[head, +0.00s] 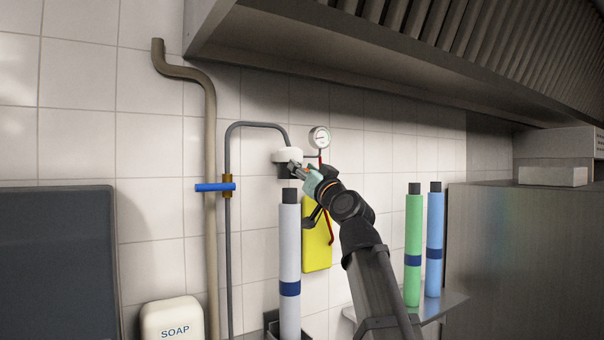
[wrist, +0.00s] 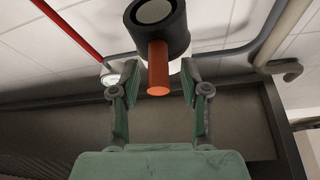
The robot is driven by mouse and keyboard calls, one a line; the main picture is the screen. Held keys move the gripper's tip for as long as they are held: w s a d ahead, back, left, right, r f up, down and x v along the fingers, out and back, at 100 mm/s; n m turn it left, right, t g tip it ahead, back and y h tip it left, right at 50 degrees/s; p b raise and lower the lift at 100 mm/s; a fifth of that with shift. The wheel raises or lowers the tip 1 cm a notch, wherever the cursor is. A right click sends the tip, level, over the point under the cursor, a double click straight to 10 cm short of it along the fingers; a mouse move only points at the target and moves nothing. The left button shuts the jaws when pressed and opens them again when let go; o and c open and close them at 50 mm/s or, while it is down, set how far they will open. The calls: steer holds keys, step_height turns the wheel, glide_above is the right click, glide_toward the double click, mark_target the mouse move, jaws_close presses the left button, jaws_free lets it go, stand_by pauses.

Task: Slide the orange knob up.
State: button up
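The orange knob (wrist: 158,75) is a short rod sticking out of a dark round fitting (wrist: 157,25) in the wrist view. In the head view it is mostly hidden by my gripper (head: 301,171), at the white-capped fitting (head: 288,155) on the wall pipe. In the wrist view my gripper (wrist: 152,75) is open. One green finger is on each side of the knob, with a visible gap on both sides. I cannot tell how far the knob reaches between the fingers in depth.
A pressure gauge (head: 319,138) with a red stem is just right of the fitting. A grey pipe (head: 228,250) and a blue-handled valve (head: 215,187) are left. A white cylinder (head: 290,265) and yellow board (head: 317,235) are below. The extractor hood (head: 400,75) overhangs above.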

steer(key=shift+f, duration=0.15)
steer(key=shift+s+d+f, duration=0.25)
steer(key=shift+s, duration=0.2)
steer(key=v, duration=1)
steer(key=shift+s+d, duration=0.2)
steer(key=shift+s, duration=0.2)
